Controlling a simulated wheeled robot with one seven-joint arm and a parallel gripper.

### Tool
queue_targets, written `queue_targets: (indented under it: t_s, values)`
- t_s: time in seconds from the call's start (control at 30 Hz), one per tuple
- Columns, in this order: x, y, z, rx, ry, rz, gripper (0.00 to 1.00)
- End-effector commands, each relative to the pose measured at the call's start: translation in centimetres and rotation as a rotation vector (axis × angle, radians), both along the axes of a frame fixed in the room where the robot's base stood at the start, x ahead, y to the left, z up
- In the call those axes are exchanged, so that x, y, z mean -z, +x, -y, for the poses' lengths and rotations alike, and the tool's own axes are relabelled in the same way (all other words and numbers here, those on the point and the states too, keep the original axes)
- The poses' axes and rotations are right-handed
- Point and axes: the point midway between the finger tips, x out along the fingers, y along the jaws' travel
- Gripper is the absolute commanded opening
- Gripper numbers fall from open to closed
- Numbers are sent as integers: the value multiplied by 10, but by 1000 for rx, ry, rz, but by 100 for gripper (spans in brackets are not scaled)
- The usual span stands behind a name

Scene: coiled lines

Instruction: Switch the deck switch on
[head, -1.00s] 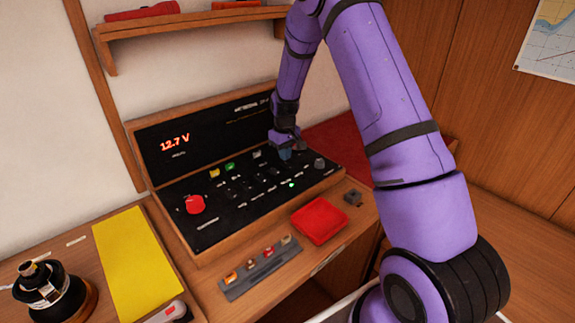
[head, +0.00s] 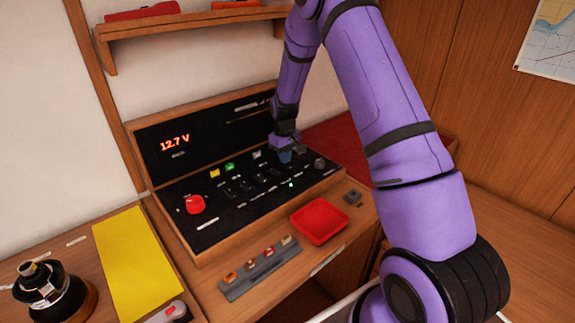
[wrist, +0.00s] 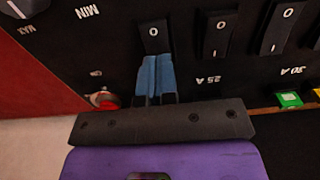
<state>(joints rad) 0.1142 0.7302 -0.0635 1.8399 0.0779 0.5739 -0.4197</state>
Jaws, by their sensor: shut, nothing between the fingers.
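The black switch panel (head: 215,213) in its wooden case stands on the counter, with rows of rocker switches. My gripper (head: 285,156) is over the right part of the panel. In the wrist view my gripper (wrist: 154,72) is shut and empty, its blue fingertips side by side. They are at a black rocker switch (wrist: 153,33) marked 0 and hide its lower half; I cannot tell whether they touch it. Two more rockers, a near one (wrist: 219,34) and a farther one (wrist: 282,28), are to its right. I cannot read which switch is the deck switch.
A red indicator or button (wrist: 104,100) and a grey dial (wrist: 25,8) marked MIN and MAX are close left of the fingers. A green fuse (wrist: 290,99) is at right. A red tray (head: 320,221), a grey fuse holder (head: 259,269) and a yellow sheet (head: 135,265) lie on the counter.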

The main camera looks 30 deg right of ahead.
Motion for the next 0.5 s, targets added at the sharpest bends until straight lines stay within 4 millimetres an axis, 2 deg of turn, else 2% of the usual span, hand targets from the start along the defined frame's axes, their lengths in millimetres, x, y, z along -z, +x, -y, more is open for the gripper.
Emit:
queue_targets:
  t_s: [0.5]
  values:
    - [6,0,0,0,0,0,0]
